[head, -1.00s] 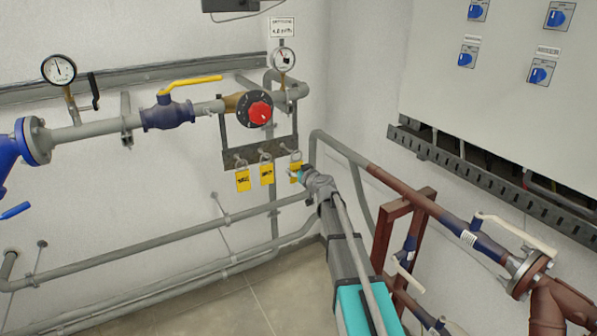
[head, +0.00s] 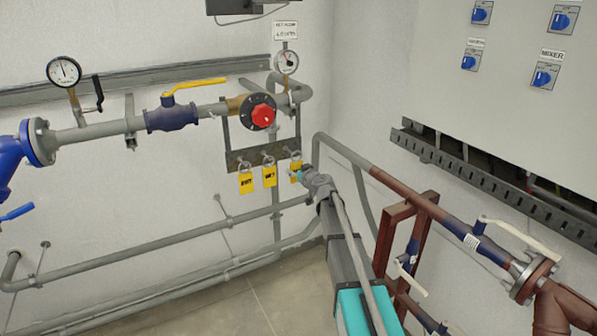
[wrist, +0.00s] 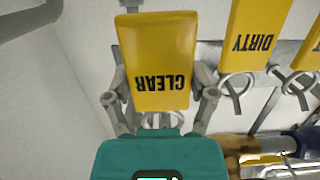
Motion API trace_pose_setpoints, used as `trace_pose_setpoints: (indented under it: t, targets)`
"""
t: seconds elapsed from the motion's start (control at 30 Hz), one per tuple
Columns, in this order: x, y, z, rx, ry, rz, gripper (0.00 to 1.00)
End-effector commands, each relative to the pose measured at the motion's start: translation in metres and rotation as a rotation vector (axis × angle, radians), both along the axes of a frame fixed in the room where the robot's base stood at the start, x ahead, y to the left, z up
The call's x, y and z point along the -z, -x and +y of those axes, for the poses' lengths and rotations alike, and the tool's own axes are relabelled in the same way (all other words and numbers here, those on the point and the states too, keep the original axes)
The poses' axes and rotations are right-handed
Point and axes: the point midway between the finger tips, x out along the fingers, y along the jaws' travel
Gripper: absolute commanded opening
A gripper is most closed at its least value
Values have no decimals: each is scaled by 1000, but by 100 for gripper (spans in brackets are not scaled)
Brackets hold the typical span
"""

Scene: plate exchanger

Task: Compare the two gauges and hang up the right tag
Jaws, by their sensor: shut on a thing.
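The left gauge (head: 64,71) is a white dial on the pipe with its needle pointing near the top. The smaller right gauge (head: 286,62) stands by the corner; its reading is too small to tell. Three yellow tags hang in a row on a grey rack (head: 236,158): left tag (head: 246,183), middle tag (head: 269,175) and right tag (head: 296,170). In the wrist view, upside down, the right one is the CLEAR tag (wrist: 157,45), and the middle reads DIRTY (wrist: 256,32). My gripper (wrist: 160,88) is shut on the CLEAR tag, a finger at each side; its ring looks still at the rack.
A red knob (head: 263,115) and a yellow-handled valve (head: 171,117) sit on the pipe above the rack. A brown pipe (head: 405,187) and red frame (head: 388,235) stand right of my arm. A cabinet with blue switches (head: 542,78) is at the right.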

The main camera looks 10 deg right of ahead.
Motion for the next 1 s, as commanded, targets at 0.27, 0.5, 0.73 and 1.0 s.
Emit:
trace_pose_setpoints:
  t: [0.27, 0.5, 0.73, 1.0]
  targets:
    - [0, -6, 2, 0, 0, 0, 28]
    - [0, -11, 3, 0, 0, 0, 28]
    - [0, -16, 5, 0, 0, 0, 28]
    - [0, -21, 7, 0, 0, 0, 28]
